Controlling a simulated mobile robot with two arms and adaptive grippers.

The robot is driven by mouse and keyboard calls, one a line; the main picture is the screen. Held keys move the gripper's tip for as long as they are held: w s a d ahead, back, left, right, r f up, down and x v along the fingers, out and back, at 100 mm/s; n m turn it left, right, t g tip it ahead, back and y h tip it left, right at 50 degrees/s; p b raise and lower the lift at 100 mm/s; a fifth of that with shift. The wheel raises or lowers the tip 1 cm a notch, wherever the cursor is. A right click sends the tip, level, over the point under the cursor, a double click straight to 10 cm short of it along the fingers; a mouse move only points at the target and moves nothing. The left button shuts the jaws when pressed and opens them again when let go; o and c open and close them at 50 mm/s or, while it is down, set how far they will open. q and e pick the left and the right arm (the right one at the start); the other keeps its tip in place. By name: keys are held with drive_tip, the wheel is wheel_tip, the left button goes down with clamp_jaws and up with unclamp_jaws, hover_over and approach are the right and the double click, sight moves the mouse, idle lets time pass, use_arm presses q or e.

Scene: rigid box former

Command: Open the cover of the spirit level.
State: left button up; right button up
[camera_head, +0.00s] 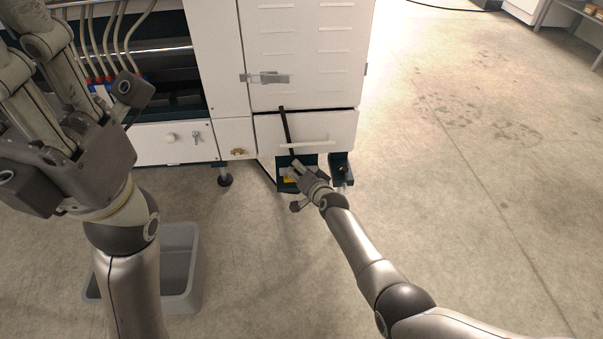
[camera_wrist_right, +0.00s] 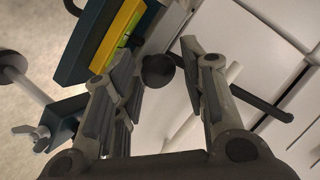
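The spirit level shows in the right wrist view as a yellow block with a green vial (camera_wrist_right: 118,40) in a dark teal frame (camera_wrist_right: 82,45). In the head view, its yellow part (camera_head: 290,179) shows low on the white machine, partly behind my right gripper (camera_head: 307,172). I cannot make out a separate cover. My right gripper's fingers (camera_wrist_right: 160,62) are apart, just beside the level, with a round black knob (camera_wrist_right: 158,71) between or just beyond the fingertips. My left gripper (camera_head: 22,40) is raised at the left, its fingers apart and empty, tips partly cut off.
A black rod (camera_head: 287,130) slants across the white drawer front (camera_head: 320,132) above the level. A teal bracket with a wing nut (camera_wrist_right: 40,137) is close by my right gripper. A grey bin (camera_head: 182,260) stands on the floor behind my left arm. The floor at right is clear.

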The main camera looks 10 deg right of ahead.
drive_tip(key=shift+s+d+f, duration=0.1)
drive_tip(key=v, duration=1.2)
idle(0.4)
